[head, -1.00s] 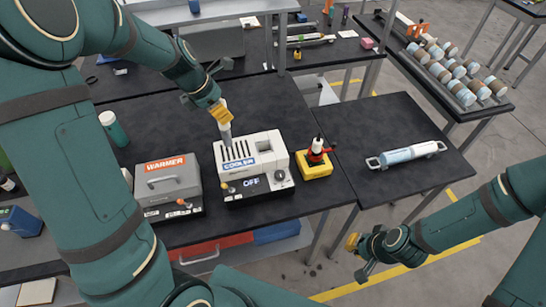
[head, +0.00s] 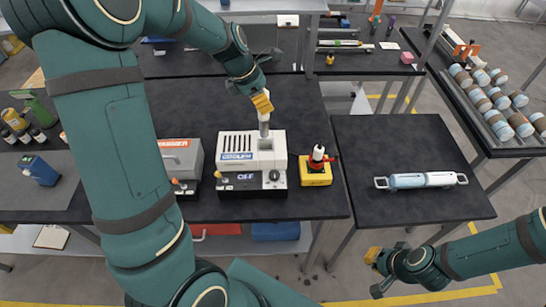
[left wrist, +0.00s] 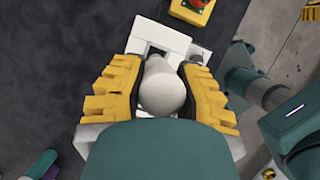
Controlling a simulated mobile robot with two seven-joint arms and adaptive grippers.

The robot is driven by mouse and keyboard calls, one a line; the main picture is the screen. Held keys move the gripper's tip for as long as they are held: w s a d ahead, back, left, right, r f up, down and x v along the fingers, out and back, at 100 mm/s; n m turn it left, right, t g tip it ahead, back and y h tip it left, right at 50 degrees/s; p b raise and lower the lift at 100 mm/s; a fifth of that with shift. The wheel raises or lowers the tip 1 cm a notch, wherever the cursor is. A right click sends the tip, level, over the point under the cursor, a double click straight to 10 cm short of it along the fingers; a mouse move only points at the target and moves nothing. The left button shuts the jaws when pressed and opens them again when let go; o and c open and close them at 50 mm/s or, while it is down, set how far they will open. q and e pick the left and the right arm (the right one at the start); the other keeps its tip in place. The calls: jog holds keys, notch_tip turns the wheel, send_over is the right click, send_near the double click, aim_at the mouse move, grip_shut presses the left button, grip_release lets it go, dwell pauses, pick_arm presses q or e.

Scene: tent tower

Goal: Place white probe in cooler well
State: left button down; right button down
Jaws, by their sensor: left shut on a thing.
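The white probe (head: 264,130) is upright in my left gripper (head: 262,103), which is shut on its upper part. In the head view its lower end is at the square well (head: 266,144) in the right part of the white cooler (head: 279,160). Whether the tip is inside the well or just above it I cannot tell. In the left wrist view the probe's rounded top (left wrist: 162,90) sits between the yellow fingers (left wrist: 163,85) and hides most of the well. My right gripper (head: 374,272) looks open and empty, low at the right.
The grey warmer (head: 183,160) stands left of the cooler. A yellow box with a red and black top (head: 315,170) stands close on its right. A pale blue cylinder with end handles (head: 420,181) lies on the right table. The dark table behind the cooler is mostly clear.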

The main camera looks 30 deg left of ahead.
aim_at(265, 128)
pick_arm(q)
jog(key=shift+d, duration=0.1)
jog(key=shift+f, duration=0.2)
notch_tip(265, 128, down, 9)
jog(key=shift+f+b, duration=0.2)
jog(key=shift+b, duration=0.5)
jog(key=shift+w+f, duration=0.1)
jog(key=shift+f, duration=0.05)
jog(key=shift+f, duration=0.15)
jog(key=c, duration=0.8)
grip_release()
